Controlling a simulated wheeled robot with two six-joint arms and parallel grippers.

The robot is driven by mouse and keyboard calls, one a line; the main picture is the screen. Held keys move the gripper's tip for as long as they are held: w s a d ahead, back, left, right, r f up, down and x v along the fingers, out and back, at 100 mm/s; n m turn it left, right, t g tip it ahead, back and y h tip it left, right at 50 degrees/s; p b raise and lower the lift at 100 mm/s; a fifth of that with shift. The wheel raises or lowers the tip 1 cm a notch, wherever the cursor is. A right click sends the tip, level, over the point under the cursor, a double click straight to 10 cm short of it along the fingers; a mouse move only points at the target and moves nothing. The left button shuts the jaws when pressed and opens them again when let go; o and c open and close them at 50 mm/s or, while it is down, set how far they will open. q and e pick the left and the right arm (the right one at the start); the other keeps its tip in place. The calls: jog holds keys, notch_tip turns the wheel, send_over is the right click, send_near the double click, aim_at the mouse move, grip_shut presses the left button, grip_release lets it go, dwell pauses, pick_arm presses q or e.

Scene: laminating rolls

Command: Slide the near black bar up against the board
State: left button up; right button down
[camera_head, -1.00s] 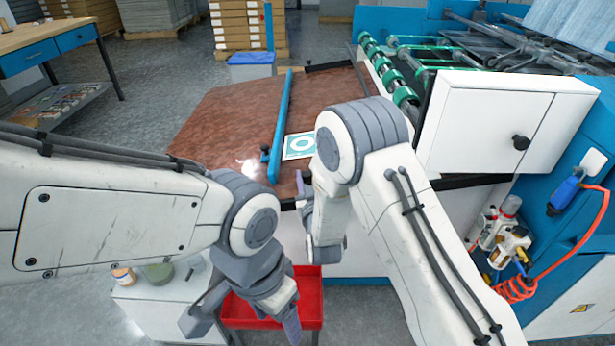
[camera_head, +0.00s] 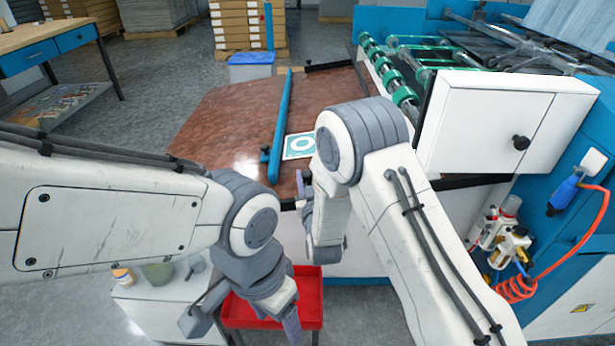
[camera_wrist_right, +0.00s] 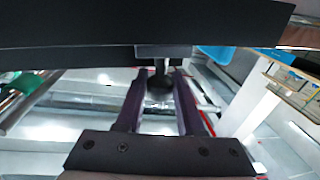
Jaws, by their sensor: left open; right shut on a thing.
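The near black bar (camera_wrist_right: 120,32) spans the top of the right wrist view. In the head view it is mostly hidden behind my right arm, and I cannot clearly tell its ends. My right gripper (camera_wrist_right: 160,82) is shut on a small dark knob-like part under the bar; in the head view only a purple finger (camera_head: 304,184) shows, at the table's near edge. A teal and white board (camera_head: 299,146) lies flat on the brown table (camera_head: 225,115), partly hidden by my right arm. The gap between bar and board is not visible. My left gripper (camera_head: 244,322) is open and empty, over a red tray.
A blue bar (camera_head: 281,120) runs across the table left of the board. A far black bar (camera_head: 330,65) lies at the table's far edge. The machine with green rollers (camera_head: 405,96) and a white cabinet (camera_head: 485,120) stands right. The red tray (camera_head: 312,290) is below.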

jog(key=shift+w, duration=0.1)
jog(key=w, duration=0.4)
jog(key=shift+b, duration=0.35)
jog(key=c, duration=0.5)
grip_release()
jog(key=shift+c, duration=0.2)
jog(key=s+d+p, duration=0.1)
jog(key=s, duration=0.9)
jog(key=shift+s+d, duration=0.15)
jog(key=shift+d, duration=0.2)
